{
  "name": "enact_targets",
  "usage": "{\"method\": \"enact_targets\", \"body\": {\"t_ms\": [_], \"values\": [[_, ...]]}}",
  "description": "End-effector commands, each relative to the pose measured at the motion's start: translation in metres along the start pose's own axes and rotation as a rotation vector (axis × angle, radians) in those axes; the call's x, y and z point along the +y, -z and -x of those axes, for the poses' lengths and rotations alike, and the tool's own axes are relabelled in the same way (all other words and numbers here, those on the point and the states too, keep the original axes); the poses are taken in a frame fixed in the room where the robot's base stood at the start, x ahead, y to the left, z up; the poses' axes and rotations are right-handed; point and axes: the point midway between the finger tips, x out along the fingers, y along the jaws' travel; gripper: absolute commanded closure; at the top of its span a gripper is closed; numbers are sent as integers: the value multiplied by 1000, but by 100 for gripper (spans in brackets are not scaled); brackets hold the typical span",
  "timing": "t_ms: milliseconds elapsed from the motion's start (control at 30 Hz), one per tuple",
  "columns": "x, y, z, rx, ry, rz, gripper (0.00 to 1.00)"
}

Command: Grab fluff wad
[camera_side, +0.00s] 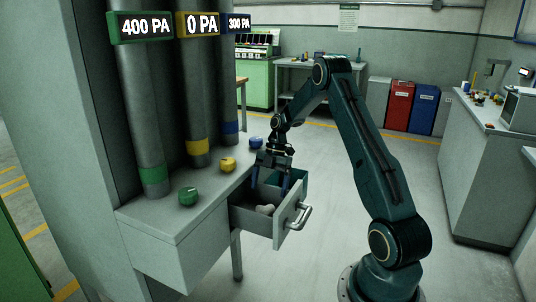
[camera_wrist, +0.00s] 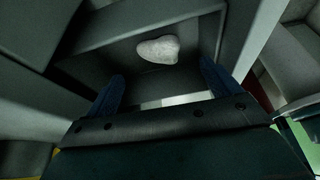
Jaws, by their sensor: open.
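The fluff wad (camera_wrist: 158,50) is a small whitish, rounded lump lying in the open drawer. It also shows in the side view (camera_side: 265,209), near the front of the drawer floor. The drawer (camera_side: 287,219) is pulled out from under the bench and has a metal handle. My gripper (camera_side: 270,188) points down over the drawer, with its fingers at about the drawer's rim. In the wrist view, my gripper's blue fingers (camera_wrist: 160,88) are spread apart with nothing between them. The wad lies beyond the fingertips, untouched.
Green (camera_side: 188,196), yellow (camera_side: 228,164) and blue (camera_side: 256,143) knobs stand on the bench top (camera_side: 180,222) beside the drawer. Pipes with signs reading 400 PA, 0 PA and 300 PA rise behind them. Drawer walls surround the wad.

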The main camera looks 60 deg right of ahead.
Motion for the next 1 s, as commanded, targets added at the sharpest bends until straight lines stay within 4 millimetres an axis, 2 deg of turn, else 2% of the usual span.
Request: {"method": "enact_targets", "body": {"t_ms": [100,200,567,1000], "values": [[0,0,-15,2,2,1,11],[0,0,-22,1,1,0,11],[0,0,-28,0,1,0,11],[1,0,-72,1,2,1,11]]}}
